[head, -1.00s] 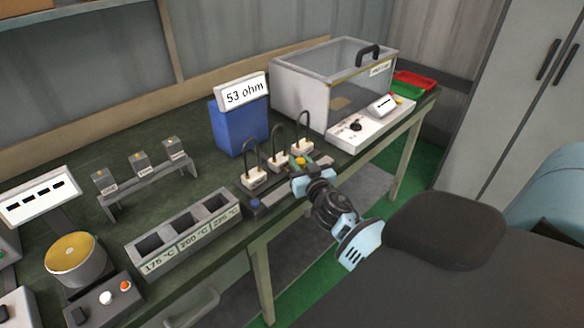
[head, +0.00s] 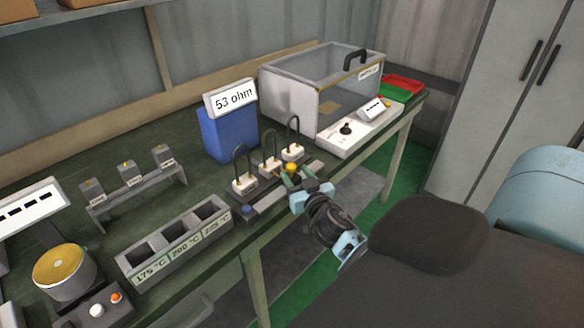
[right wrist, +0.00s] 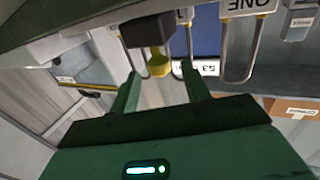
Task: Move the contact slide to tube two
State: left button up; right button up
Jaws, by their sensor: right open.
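The contact slide has a yellow knob (head: 291,168) on a dark rail (head: 262,204) in front of three black U-shaped tubes on white blocks: left (head: 245,184), middle (head: 270,166) and right (head: 293,152). The knob sits toward the right part of the rail. My right gripper (head: 288,177) is open, its green fingers pointing at the knob. In the right wrist view, the yellow knob (right wrist: 158,65) hangs from a dark block (right wrist: 147,31) near the fingertips, between the two fingers in the picture. Contact cannot be told. A label reading ONE (right wrist: 242,6) is at the top. My left gripper is out of view.
A blue box (head: 228,132) with a "53 ohm" sign stands behind the tubes. A glass-topped case (head: 290,98) and a white control panel (head: 345,138) are to the right. A three-slot temperature block (head: 135,265) lies left along the bench front.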

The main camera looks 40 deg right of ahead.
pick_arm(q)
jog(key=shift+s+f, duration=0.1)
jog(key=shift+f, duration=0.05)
pick_arm(e)
jog(key=v, duration=0.4)
dwell(0.4)
